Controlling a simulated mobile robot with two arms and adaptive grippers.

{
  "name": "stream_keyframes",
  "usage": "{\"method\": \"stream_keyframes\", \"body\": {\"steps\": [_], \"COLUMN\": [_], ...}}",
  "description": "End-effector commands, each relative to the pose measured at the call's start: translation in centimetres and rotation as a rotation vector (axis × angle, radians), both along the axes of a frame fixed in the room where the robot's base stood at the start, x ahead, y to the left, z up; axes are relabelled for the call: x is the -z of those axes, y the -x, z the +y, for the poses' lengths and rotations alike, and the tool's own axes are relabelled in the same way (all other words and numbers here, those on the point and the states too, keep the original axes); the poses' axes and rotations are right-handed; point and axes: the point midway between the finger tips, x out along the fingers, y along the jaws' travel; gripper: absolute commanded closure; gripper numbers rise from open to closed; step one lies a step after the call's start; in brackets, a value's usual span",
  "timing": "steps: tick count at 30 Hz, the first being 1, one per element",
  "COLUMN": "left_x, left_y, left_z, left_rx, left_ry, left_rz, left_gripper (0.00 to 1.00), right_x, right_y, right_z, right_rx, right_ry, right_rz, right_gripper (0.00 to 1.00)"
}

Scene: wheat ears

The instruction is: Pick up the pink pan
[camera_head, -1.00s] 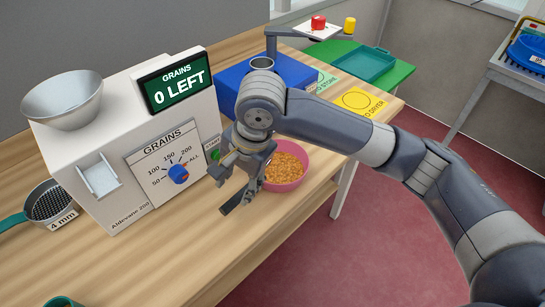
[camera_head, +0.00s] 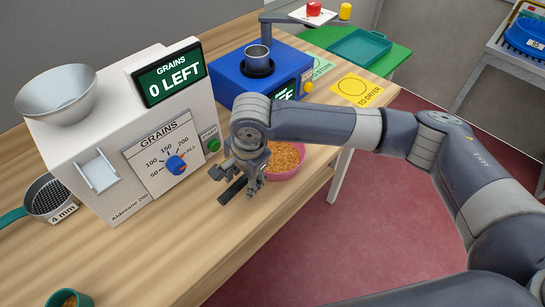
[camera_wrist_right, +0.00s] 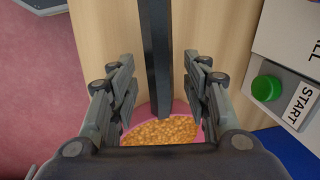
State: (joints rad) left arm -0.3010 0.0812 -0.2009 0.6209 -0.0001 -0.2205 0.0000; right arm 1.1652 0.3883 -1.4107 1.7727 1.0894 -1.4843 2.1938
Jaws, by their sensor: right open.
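The pink pan (camera_head: 287,174) stands on the wooden bench, filled with golden grains, right of the grain counter. Its dark straight handle (camera_head: 232,190) points toward the lower left. My right gripper (camera_head: 236,180) is over the handle, pointing down, and hides part of the pan's left side. In the right wrist view, the open fingers (camera_wrist_right: 162,90) stand on either side of the handle (camera_wrist_right: 154,50), with gaps showing. The pan (camera_wrist_right: 136,125) lies at the bottom of that view, partly hidden by the gripper. My left gripper is not in view.
The white grain counter (camera_head: 130,195) stands close left of my gripper, its green START button (camera_head: 213,145) nearby. A blue device (camera_head: 231,87) with a metal cup (camera_head: 258,58) stands behind. A green cup (camera_head: 68,299) and a sieve (camera_head: 47,197) are at left. The front bench is clear.

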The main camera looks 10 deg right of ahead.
Motion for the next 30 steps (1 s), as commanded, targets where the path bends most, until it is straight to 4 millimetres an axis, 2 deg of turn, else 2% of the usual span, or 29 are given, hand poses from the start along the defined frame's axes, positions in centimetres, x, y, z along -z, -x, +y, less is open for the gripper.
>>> {"method": "stream_keyframes", "body": {"steps": [4, 11, 15, 17, 30], "left_x": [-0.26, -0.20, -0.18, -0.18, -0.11], "left_y": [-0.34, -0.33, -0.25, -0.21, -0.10], "left_z": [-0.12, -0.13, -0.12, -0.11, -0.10], "left_rx": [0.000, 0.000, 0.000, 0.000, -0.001], "left_ry": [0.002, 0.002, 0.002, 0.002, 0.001], "left_rz": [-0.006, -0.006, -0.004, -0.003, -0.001], "left_gripper": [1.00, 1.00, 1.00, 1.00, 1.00], "right_x": [1.18, 1.29, 1.27, 1.26, 1.07], "right_y": [-0.15, -0.17, -0.17, -0.17, -0.23], "right_z": [0.16, 0.19, 0.20, 0.20, 0.21], "right_rx": [-0.001, -0.001, -0.001, -0.001, -0.001], "right_ry": [0.001, -0.001, -0.001, -0.001, 0.000], "right_rz": [0.001, -0.001, -0.001, -0.001, -0.002], "right_gripper": [0.56, 0.58, 0.90, 1.00, 1.00]}}
